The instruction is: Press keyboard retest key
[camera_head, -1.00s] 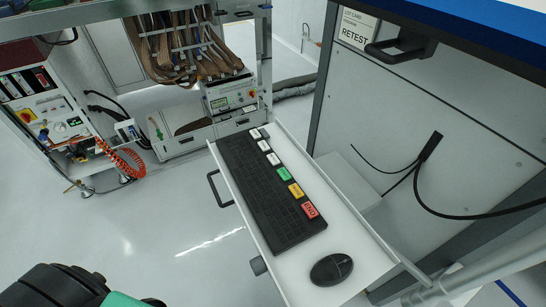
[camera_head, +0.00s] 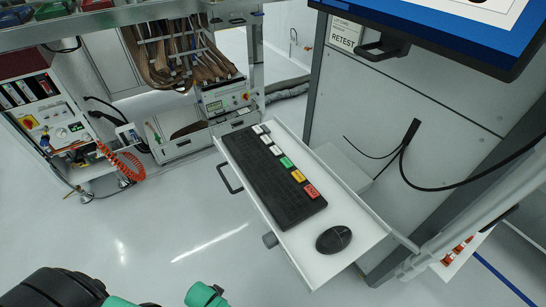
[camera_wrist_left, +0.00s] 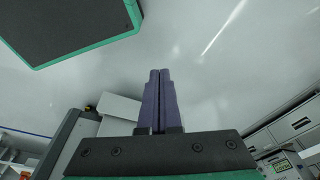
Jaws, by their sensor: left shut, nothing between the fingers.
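A black keyboard (camera_head: 268,178) lies on a white pull-out tray (camera_head: 352,216) in the middle of the head view. Along its right side is a row of larger keys: several white ones, a green key (camera_head: 287,163), a yellow key (camera_head: 298,176) and a red key (camera_head: 312,191). Their lettering is too small to read, so I cannot tell which is retest. My left gripper (camera_wrist_left: 160,75) shows in the left wrist view with its two purple fingers together and empty, over bare floor. In the head view only green and black parts of my arm show at the bottom left, apart from the keyboard. My right gripper is not in view.
A black mouse (camera_head: 333,239) lies at the near end of the tray. A RETEST label (camera_head: 344,37) is on the grey panel behind, under a monitor (camera_head: 440,30). The tray has a black handle (camera_head: 229,180) on its left. Floor left of the tray is clear.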

